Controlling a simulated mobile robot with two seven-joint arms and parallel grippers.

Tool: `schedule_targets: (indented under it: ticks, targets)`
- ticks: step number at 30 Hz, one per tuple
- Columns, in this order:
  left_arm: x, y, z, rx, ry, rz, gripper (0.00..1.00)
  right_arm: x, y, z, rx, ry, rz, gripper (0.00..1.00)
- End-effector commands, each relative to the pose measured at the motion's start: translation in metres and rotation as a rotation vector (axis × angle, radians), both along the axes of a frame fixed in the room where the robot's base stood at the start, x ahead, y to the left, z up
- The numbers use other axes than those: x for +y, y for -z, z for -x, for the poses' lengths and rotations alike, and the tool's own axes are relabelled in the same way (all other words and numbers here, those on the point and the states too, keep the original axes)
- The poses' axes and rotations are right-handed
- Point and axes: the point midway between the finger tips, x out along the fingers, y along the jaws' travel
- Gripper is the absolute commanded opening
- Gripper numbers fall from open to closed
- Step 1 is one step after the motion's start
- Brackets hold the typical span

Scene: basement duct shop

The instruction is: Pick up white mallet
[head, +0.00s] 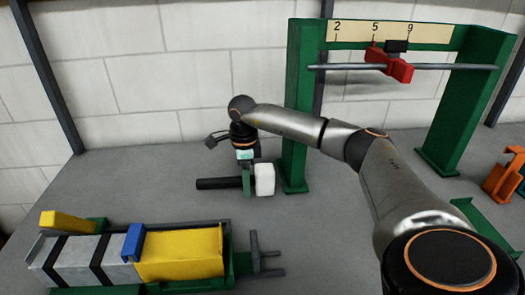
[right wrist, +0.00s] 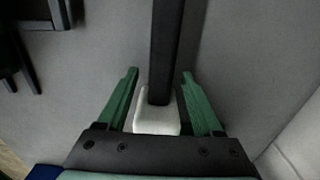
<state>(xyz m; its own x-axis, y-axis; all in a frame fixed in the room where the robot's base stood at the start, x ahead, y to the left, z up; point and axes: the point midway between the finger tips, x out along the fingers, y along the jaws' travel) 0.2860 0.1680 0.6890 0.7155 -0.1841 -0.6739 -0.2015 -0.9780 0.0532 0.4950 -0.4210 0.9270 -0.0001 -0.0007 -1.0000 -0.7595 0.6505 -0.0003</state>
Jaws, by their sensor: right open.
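The white mallet has a pale block head (head: 265,179) and a dark handle (head: 213,184) pointing left, on the grey surface near the wall. My right gripper (head: 247,188) is over the mallet where handle and head meet, with its green fingers pointing down. In the right wrist view the open gripper (right wrist: 160,72) has one green finger on each side of the mallet (right wrist: 157,113). Gaps show between the fingers and the dark handle. The palm hides part of the white head. My left gripper is not in view.
A green-framed fixture (head: 228,262) with yellow and grey blocks stands at front left. A green gantry (head: 298,120) with a rod and red slider (head: 388,66) rises close behind and right of the mallet. An orange part (head: 503,178) lies at far right. Left of the handle is clear.

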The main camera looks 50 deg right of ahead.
Motion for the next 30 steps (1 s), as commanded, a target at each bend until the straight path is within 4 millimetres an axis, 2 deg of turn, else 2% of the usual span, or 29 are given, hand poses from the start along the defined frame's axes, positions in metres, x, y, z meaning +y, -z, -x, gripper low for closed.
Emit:
schedule_targets:
  ticks: [5, 22, 30]
  targets:
    - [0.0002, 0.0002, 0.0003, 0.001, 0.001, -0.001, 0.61, 0.0003, -0.0001, -0.0001, 0.0, -0.001, 0.0, 0.65]
    - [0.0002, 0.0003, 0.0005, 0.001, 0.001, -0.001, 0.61, 0.0004, -0.0006, -0.0002, -0.001, -0.001, -0.001, 0.01]
    - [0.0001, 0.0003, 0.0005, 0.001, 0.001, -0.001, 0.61, 0.0005, -0.0006, -0.0002, -0.001, -0.001, -0.001, 0.0]
